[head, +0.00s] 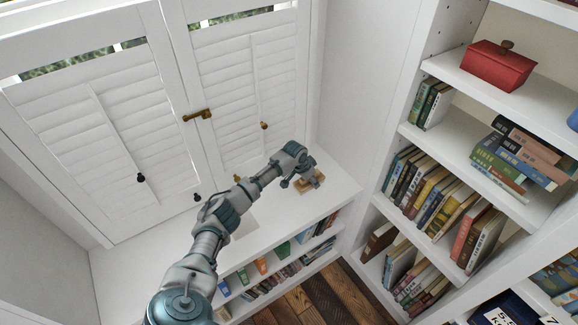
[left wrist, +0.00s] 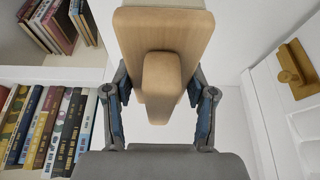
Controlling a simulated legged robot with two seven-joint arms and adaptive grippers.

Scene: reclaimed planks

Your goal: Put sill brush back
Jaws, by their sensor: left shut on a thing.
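The sill brush (head: 311,183) is a pale wooden block with a raised wooden grip, at the right end of the white sill (head: 282,219). My left gripper (head: 296,182) is shut on it. In the left wrist view the brush (left wrist: 163,40) fills the top middle, its grip between the two fingers of the gripper (left wrist: 160,95). Its bristles are hidden. I cannot tell whether the brush touches the sill. A pale flat rectangle (head: 245,226) lies on the sill beside my forearm, partly hidden by it. My right gripper is not in view.
White louvred shutters (head: 245,85) with a brass latch (head: 197,115) and small knobs stand behind the sill. Books fill the shelf (head: 285,262) below the sill and the tall bookcase (head: 400,130) at right. A red box (head: 497,67) sits on its upper shelf.

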